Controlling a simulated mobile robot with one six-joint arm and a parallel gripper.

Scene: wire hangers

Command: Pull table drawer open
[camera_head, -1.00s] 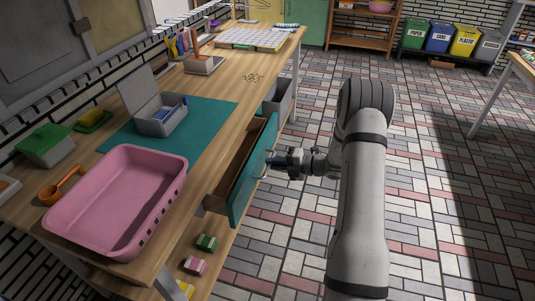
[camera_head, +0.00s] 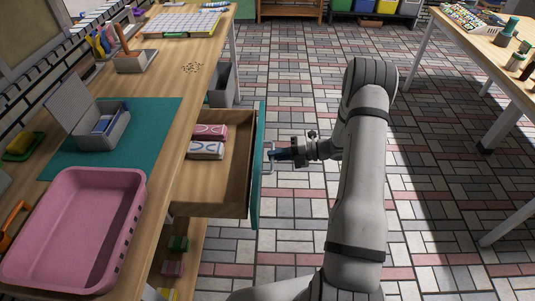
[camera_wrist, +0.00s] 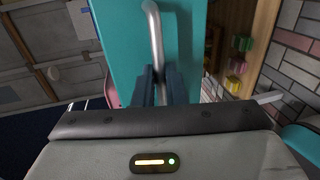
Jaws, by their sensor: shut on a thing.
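The table drawer (camera_head: 228,190) is pulled well out from under the wooden table (camera_head: 190,62). It has a teal front panel (camera_head: 257,180), seen nearly edge-on in the head view. Two small boxes, one red (camera_head: 210,132) and one white (camera_head: 206,150), lie inside it. My gripper (camera_head: 272,155) is at the outer side of the front panel. In the wrist view its fingers (camera_wrist: 163,84) are shut on the metal bar handle (camera_wrist: 155,35) of the teal front (camera_wrist: 118,30). The exact contact is partly hidden by the fingers.
A pink basin (camera_head: 75,225) and an open grey box (camera_head: 105,130) on a teal mat (camera_head: 160,125) are on the tabletop. A grey bin (camera_head: 222,85) is beyond the drawer. A second table (camera_head: 490,50) stands at right. The tiled floor (camera_head: 290,80) between is clear.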

